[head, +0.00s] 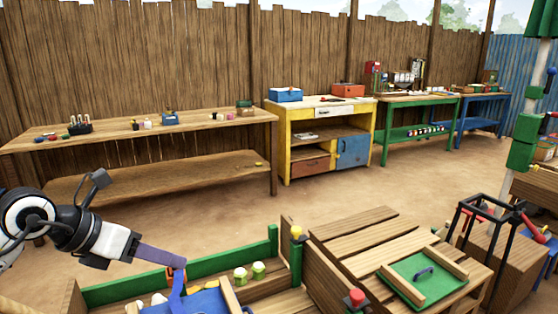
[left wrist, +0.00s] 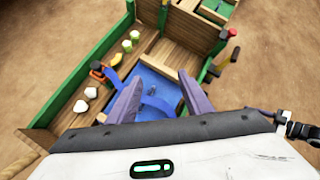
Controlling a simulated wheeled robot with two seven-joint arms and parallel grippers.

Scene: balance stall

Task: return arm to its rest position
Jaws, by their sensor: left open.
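My left arm (head: 70,228) reaches in from the left in the head view. Its gripper (head: 180,262) is over the green-edged wooden stall counter, close to a blue curved piece with an orange end (head: 177,285). In the left wrist view the two purple-grey fingers of the gripper (left wrist: 160,80) stand apart with nothing gripped between them. Below them is a blue panel (left wrist: 158,88), and the blue curved piece (left wrist: 113,80) is beside the left finger. Whether the fingers touch anything is unclear. My right gripper does not show.
Green-and-white pieces (head: 258,270) and white lumps (left wrist: 80,106) lie in the green-edged tray (left wrist: 75,78). A yellow-topped post (head: 296,232) and a red knob (head: 356,297) stand up to the right. A green board (head: 420,280) lies on a wooden crate. Workbenches line the back fence; open ground lies between.

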